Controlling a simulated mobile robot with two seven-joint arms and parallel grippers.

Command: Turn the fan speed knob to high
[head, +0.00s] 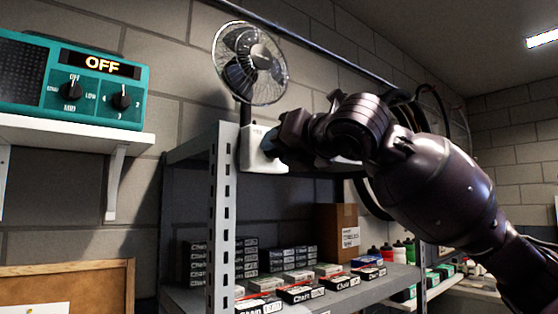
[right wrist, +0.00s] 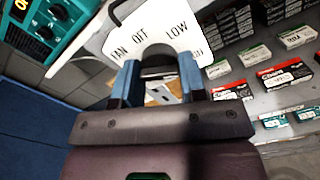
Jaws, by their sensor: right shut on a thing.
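The fan (head: 250,62) stands on the top of a grey metal shelf unit, with a wire cage and a dark stem. Its white base (head: 250,160) is below, partly hidden by my right gripper (head: 270,142). In the right wrist view the base's white panel (right wrist: 117,48) shows the words FAN, OFF and LOW, and a partly hidden label at the right. My right gripper (right wrist: 158,82) has its blue fingers on either side of the fan speed knob, shut on it. The knob is mostly hidden, so its pointer setting cannot be read. My left gripper is not in view.
A teal radio (head: 70,82) showing OFF sits on a white wall shelf (head: 70,130) at the left. Boxes of chain (head: 300,292), a cardboard box (head: 337,232) and bottles (head: 390,252) stand on the lower shelf. A metal upright (head: 221,215) is close to the fan base.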

